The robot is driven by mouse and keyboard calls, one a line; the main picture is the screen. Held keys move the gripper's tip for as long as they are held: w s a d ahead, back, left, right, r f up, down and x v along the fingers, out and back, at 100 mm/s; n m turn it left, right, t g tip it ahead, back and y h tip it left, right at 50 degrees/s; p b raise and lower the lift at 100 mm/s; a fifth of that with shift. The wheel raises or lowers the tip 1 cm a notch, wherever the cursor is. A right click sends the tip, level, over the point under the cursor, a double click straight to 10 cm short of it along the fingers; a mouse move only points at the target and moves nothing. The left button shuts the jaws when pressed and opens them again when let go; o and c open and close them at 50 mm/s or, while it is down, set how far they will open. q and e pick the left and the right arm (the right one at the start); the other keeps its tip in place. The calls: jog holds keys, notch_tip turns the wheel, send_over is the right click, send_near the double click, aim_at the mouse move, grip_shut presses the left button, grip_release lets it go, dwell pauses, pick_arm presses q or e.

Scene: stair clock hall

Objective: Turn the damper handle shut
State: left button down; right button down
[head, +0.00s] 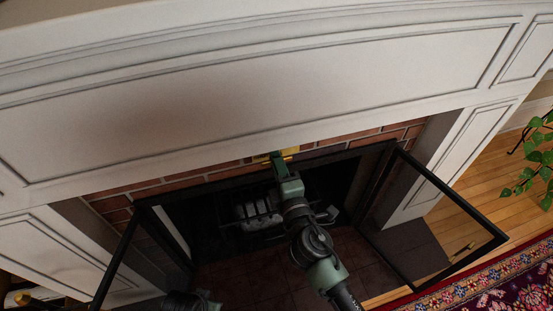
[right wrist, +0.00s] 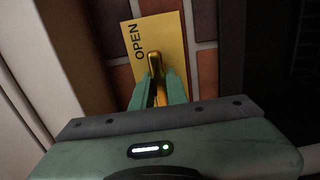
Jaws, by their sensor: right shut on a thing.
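The brass damper plate (right wrist: 170,28) is fixed to the brick above the firebox, with the word OPEN on its visible part. The brass damper handle (right wrist: 155,64) stands out from the plate. My right gripper (right wrist: 158,88) is shut on the handle, one green finger on each side. In the head view my right gripper (head: 277,157) reaches up to the brass plate (head: 291,151) and hides the handle there. The lower part of the plate is hidden by my gripper in the wrist view. Part of my left arm shows at the bottom edge of the head view, without visible fingertips.
The white mantel (head: 250,90) overhangs the plate. Two black-framed fireplace doors stand open, the left one (head: 116,262) and the right one (head: 455,205). A log grate (head: 250,212) sits in the firebox. A plant (head: 540,160) and a patterned rug (head: 500,285) lie to the right.

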dwell(0.5)
jog(key=c, duration=1.4)
grip_release()
